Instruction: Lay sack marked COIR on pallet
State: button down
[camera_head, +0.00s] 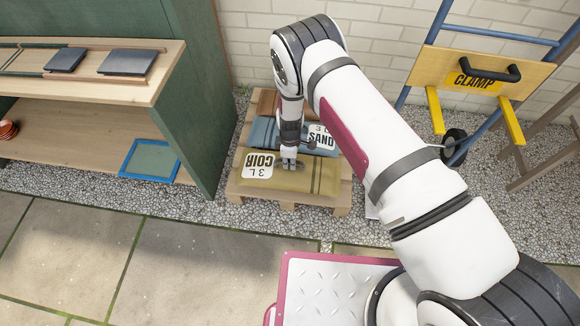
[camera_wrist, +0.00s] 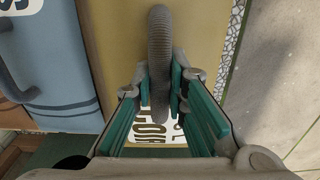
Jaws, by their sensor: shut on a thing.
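The mustard-coloured sack marked COIR (camera_head: 318,182) lies flat across the front of the wooden pallet (camera_head: 344,203), its label at the left end. In the wrist view, the sack (camera_wrist: 204,40) fills the middle, with part of its label below my fingers. My gripper (camera_head: 289,163) points down over the sack. Its fingers (camera_wrist: 161,92) are closed around the sack's thick grey handle (camera_wrist: 159,35). The sack looks level and over the pallet. I cannot tell whether its whole underside touches the slats.
A blue sack marked SAND (camera_head: 262,133) lies just behind the COIR sack. A green and wood shelf unit (camera_head: 190,120) stands to the left. A blue hand truck with a CLAMP board (camera_head: 440,72) leans at the right. Gravel and open paving (camera_head: 160,265) lie in front.

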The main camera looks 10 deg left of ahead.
jog(key=shift+w+f+b, duration=0.1)
jog(key=shift+f+b, duration=0.75)
jog(key=shift+f, duration=0.9)
jog(key=shift+f, duration=0.15)
jog(key=c, duration=1.6)
grip_release()
notch_tip(320, 180, up, 12)
jog(key=p, duration=0.4)
